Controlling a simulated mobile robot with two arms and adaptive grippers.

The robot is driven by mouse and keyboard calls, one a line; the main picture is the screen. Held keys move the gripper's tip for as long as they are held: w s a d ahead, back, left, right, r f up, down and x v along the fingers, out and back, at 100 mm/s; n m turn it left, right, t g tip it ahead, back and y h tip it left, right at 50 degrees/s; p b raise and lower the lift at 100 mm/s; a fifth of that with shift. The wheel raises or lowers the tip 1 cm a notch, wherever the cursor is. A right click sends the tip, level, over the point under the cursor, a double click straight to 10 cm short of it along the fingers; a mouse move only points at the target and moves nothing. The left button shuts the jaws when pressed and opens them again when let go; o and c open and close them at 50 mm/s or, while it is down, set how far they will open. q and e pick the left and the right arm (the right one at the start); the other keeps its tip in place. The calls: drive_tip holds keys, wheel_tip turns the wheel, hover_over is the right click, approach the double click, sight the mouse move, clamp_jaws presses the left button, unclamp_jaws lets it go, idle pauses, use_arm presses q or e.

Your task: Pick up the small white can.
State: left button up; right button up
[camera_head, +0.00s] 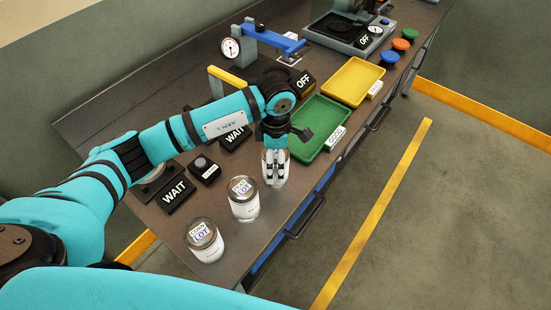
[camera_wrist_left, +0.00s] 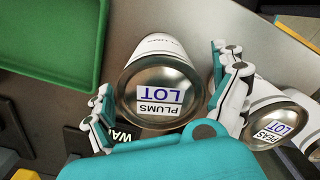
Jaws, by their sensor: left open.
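A small white can with a metal lid labelled "PLUMS LOT" (camera_wrist_left: 158,92) lies between the fingers of my left gripper (camera_wrist_left: 172,98) in the left wrist view. The fingers are spread, one to each side of it. In the head view, my left gripper (camera_head: 275,170) points down at the bench edge, and its fingers hide most of this can. Two similar white cans stand nearer me: a middle one (camera_head: 245,208) and the nearest one (camera_head: 207,246). The middle one also shows in the left wrist view, labelled "PEAS LOT" (camera_wrist_left: 270,122). My right gripper is not in view.
A green tray (camera_head: 318,112) lies just beyond my left gripper, beside a "GOOD" sign (camera_head: 336,138). A yellow tray (camera_head: 354,81) is farther back. "WAIT" signs (camera_head: 176,195) and a small black button box (camera_head: 204,170) stand left of the cans. The bench's front edge is close.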

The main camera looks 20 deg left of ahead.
use_arm(q)
drive_tip(key=shift+f, duration=0.9)
drive_tip(key=c, duration=0.7)
drive_tip(key=shift+w, duration=0.1)
drive_tip(key=c, duration=0.8)
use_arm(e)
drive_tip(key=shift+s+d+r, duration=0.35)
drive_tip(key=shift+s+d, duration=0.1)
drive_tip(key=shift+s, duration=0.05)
